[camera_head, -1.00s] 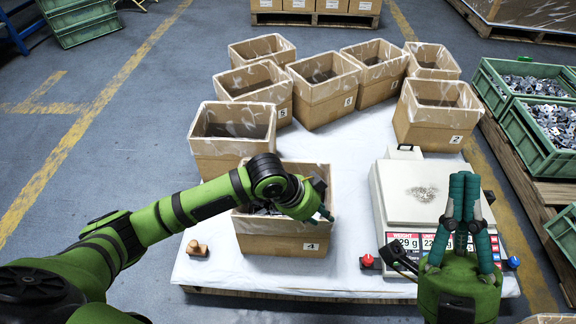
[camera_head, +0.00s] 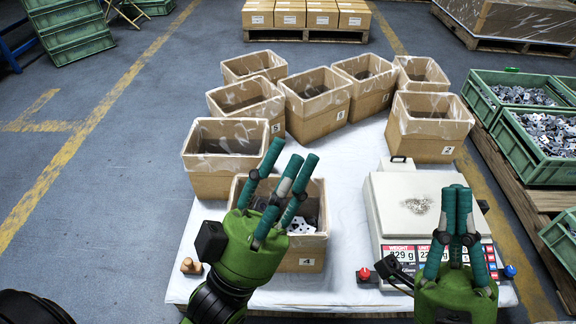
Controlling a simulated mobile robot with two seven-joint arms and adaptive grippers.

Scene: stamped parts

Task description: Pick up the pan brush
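A small wooden piece with a rounded knob (camera_head: 191,266) stands on the white sheet left of the front carton. It is the only brush-like thing I make out, but I see no bristles and cannot tell that it is the pan brush. My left gripper (camera_head: 294,156) has its fingers spread and pointing away, empty, over the front carton, to the right of the wooden piece. My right gripper (camera_head: 458,190) is in front of the scale (camera_head: 405,190), its fingers upright and near each other. I cannot tell whether they are shut; nothing shows between them.
The front carton (camera_head: 305,261), marked 4, holds metal parts and is partly hidden by my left gripper. Several other open cartons (camera_head: 320,120) stand behind. Green crates of parts (camera_head: 540,165) are at right. The sheet (camera_head: 340,275) is clear between front carton and scale.

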